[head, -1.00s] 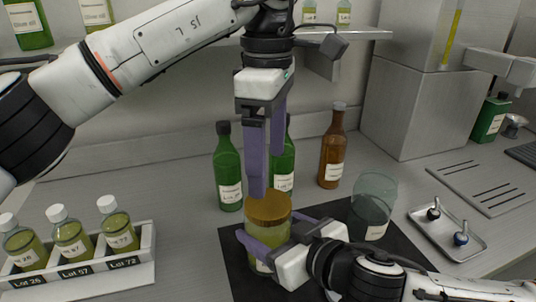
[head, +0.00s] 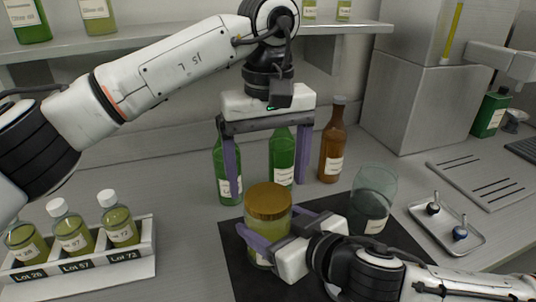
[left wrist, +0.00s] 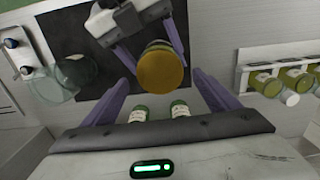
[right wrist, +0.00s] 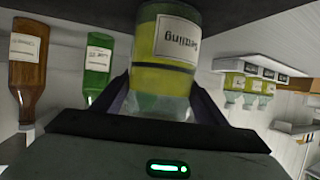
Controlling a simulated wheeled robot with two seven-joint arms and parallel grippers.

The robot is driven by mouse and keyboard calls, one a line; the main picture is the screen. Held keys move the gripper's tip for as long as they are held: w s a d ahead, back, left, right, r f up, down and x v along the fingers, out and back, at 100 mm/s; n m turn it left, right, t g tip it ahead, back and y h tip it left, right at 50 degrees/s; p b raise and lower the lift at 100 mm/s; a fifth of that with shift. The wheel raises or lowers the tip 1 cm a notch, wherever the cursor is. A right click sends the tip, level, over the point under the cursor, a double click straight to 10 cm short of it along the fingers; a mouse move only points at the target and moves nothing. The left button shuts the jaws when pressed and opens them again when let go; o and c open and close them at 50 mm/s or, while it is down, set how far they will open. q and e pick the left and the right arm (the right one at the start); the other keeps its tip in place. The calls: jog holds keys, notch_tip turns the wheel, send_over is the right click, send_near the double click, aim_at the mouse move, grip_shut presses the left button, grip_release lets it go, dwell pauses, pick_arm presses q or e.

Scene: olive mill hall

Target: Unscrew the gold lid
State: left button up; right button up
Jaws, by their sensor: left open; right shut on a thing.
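A glass jar of yellow-green liquid (head: 262,232) with a gold lid (head: 268,201) stands on the black mat (head: 232,262). My right gripper (head: 270,243) is shut on the jar body from the right, below the lid. In the right wrist view the jar (right wrist: 165,75) sits between the fingers, its label partly showing. My left gripper (head: 270,180) is open wide, pointing down, with its fingers above and behind the lid, not touching it. In the left wrist view the gold lid (left wrist: 160,68) lies beyond the open fingertips.
Two green bottles (head: 226,170) and a brown bottle (head: 332,145) stand behind the jar. An empty glass (head: 372,195) stands to its right. A white rack (head: 110,268) with labelled vials is at left, and a small metal tray (head: 465,240) at right.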

aim_at(268, 196)
pick_arm(q)
jog(key=shift+f, duration=1.65)
pick_arm(e)
jog(key=shift+f, duration=0.1)
